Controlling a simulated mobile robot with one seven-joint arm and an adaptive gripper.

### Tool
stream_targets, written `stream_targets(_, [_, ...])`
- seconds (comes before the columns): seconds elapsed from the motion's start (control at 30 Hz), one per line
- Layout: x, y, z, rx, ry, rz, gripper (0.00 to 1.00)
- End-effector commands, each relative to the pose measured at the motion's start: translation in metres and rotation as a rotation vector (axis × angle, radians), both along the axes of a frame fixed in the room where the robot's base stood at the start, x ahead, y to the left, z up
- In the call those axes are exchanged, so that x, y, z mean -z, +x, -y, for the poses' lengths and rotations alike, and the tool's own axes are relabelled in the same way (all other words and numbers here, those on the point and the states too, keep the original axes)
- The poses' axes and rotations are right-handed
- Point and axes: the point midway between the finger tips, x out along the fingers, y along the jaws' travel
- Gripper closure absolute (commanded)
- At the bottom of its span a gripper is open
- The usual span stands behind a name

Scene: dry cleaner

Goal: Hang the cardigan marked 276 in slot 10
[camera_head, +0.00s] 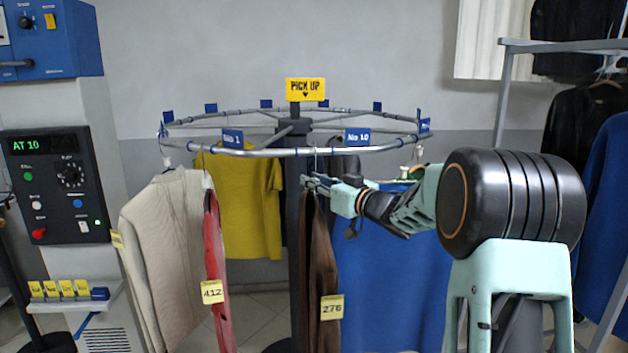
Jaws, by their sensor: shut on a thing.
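The brown cardigan (318,270) hangs in a narrow fold with its yellow tag 276 (332,307) near the middle of the picture. My gripper (312,182) is shut at the top of this garment, around its hanger. The hanger's hook reaches up to the front rail of the round carousel (290,152); I cannot tell whether it rests on the rail. The blue slot sign No 10 (358,137) is on the rail just right of the hook. The slot sign No 1 (232,138) is further left.
A cream garment (165,255) and a red one tagged 412 (214,270) hang left. A yellow top (245,205) hangs behind, and a large blue garment (390,280) hangs behind my arm. The control panel (55,185) reads AT 10. A clothes rack (505,90) stands right.

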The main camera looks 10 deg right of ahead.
Motion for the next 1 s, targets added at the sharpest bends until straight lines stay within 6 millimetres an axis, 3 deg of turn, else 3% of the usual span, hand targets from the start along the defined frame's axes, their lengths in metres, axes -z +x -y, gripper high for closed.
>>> stream_targets(1.0, [0.0080,0.0001,-0.0001,0.000,0.001,0.003,1.00])
